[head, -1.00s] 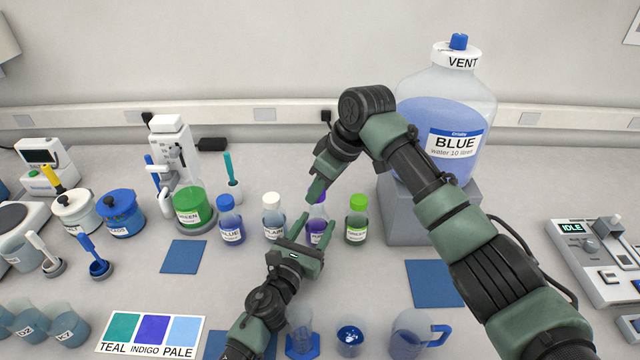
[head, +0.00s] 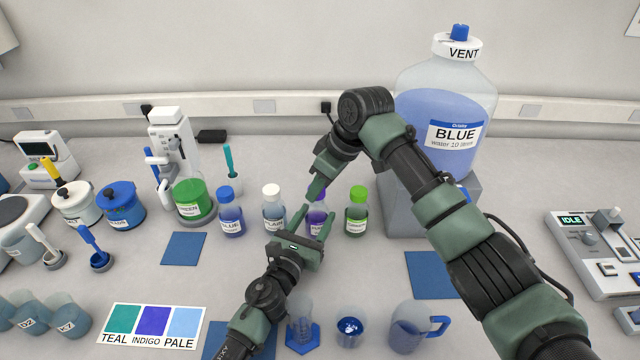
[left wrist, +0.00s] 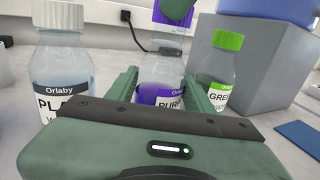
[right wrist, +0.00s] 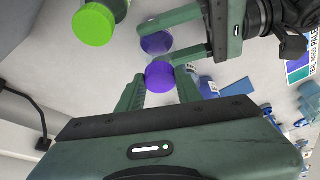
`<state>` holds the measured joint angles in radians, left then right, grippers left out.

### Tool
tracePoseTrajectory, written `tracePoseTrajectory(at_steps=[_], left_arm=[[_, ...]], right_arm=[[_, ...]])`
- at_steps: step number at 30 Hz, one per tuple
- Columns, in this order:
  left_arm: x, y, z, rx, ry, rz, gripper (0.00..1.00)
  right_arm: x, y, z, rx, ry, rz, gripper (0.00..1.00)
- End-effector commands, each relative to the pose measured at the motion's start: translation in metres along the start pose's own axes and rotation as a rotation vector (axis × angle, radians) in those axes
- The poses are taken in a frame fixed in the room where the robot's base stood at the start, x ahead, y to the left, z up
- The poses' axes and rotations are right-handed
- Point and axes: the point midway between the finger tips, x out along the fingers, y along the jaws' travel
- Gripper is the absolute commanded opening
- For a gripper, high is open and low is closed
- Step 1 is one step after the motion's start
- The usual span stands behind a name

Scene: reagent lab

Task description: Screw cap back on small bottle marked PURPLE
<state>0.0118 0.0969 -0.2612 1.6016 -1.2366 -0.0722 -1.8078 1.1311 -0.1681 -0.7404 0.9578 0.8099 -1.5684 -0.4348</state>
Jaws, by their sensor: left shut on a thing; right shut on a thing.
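The small bottle marked PURPLE (head: 316,223) stands on the bench, with purple liquid inside. My left gripper (head: 312,218) is shut around its body; the left wrist view shows the bottle (left wrist: 162,94) upright between the fingers, its label partly hidden by the gripper. My right gripper (head: 317,192) is shut on the purple cap (right wrist: 160,75). In the head view the cap is mostly hidden by the right fingers.
The PLAIN bottle (head: 274,215) with a white cap stands left of the PURPLE bottle, and the GREEN bottle (head: 357,218) stands close on its right. Beakers (head: 350,332) stand in front. A large BLUE carboy (head: 440,110) stands behind right.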

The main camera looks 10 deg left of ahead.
Motion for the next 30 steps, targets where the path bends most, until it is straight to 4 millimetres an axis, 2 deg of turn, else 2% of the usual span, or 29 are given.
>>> tracePoseTrajectory(at_steps=[25,30], left_arm=[[0.0,0.0,-0.001,-0.001,0.001,0.0,0.0],[0.0,0.0,-0.001,0.0,0.001,0.0,0.0]], right_arm=[[0.011,0.0,0.004,0.005,0.0,0.003,0.0],[0.012,-0.003,0.004,0.154,-0.004,0.065,0.0]])
